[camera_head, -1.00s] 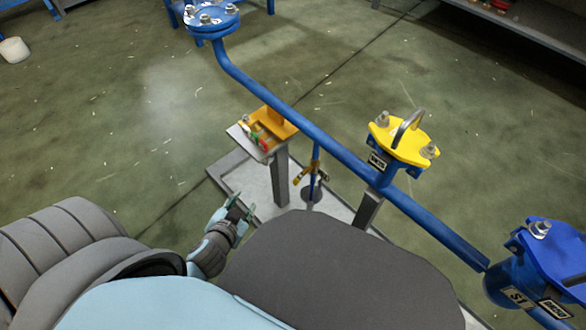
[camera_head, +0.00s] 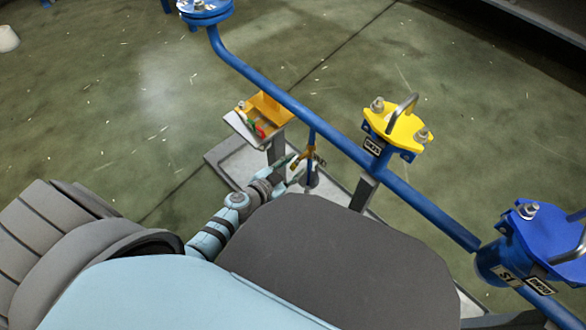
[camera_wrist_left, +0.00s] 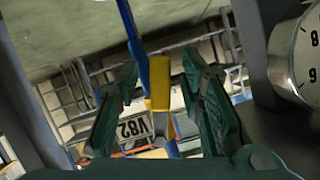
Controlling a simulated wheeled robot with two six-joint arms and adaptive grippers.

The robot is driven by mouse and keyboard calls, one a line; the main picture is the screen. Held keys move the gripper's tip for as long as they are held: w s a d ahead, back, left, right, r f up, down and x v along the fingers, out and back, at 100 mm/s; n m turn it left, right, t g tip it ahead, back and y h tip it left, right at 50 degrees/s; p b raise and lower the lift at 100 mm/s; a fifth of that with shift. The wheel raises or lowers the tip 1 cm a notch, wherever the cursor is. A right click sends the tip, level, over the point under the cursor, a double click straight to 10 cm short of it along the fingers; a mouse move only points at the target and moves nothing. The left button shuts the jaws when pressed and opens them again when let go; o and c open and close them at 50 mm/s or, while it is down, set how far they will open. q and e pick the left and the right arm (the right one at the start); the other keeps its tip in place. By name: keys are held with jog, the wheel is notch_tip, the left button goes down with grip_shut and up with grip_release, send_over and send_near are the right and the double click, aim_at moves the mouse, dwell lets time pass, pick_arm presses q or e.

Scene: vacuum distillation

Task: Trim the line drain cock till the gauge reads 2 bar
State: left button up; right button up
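The drain cock (camera_head: 308,156) hangs on a thin blue drop pipe under the long blue line, with a yellow-orange handle. My left gripper (camera_head: 293,169) has its fingers close to this cock from the left. In the left wrist view the green fingers (camera_wrist_left: 161,112) are spread, with the yellow handle (camera_wrist_left: 160,82) between them and gaps on both sides. A white-faced gauge (camera_wrist_left: 309,55) is cut off at the right edge of that view. Its figures 8 and 9 show, but I cannot see the needle or the reading. My right gripper is not in view.
The blue line (camera_head: 280,98) runs diagonally above the cock. A yellow-topped valve (camera_head: 398,128) stands right of it, and a blue-topped one (camera_head: 530,235) further right. An orange box (camera_head: 266,108) on a post is close behind my left gripper. A label V82 (camera_wrist_left: 134,127) shows upside down.

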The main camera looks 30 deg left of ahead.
pick_arm(q)
jog(key=shift+w+d, duration=0.1)
jog(key=shift+w, duration=0.2)
jog(key=shift+c, duration=0.4)
grip_shut()
